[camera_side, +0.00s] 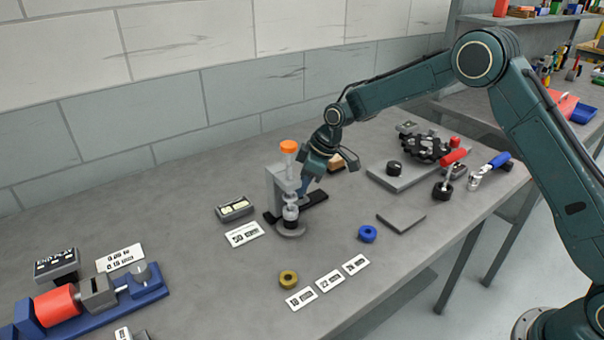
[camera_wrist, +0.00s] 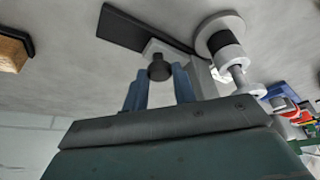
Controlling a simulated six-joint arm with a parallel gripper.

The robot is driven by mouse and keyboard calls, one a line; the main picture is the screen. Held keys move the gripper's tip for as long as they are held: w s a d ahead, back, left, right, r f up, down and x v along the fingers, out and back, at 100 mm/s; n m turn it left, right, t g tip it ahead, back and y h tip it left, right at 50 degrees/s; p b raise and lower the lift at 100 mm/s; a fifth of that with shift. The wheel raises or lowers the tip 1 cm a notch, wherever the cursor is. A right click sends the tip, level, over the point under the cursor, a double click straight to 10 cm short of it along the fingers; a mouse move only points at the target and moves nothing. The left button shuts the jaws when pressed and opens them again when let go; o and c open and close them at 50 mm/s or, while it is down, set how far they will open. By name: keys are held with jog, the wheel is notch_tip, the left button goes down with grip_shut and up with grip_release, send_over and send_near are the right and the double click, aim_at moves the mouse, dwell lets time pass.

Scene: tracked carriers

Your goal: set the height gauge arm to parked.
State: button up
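Gaps show on both sides of the knob. Which part is the movable arm is unclear.
A small display box (camera_side: 235,208) and a "50" label (camera_side: 244,234) lie left of the gauge. A blue-and-red bench device (camera_side: 62,306) stands front left.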

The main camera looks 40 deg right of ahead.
grip_shut()
jog(key=d, duration=1.1)
jog(key=shift+d, duration=0.3)
jog(key=o, duration=0.8)
grip_release()
jog(key=shift+d, duration=0.1)
jog(key=shift+c, duration=0.2)
jog(key=v, duration=1.3)
jog(key=shift+r, duration=0.4)
jog(key=shift+s, duration=0.15)
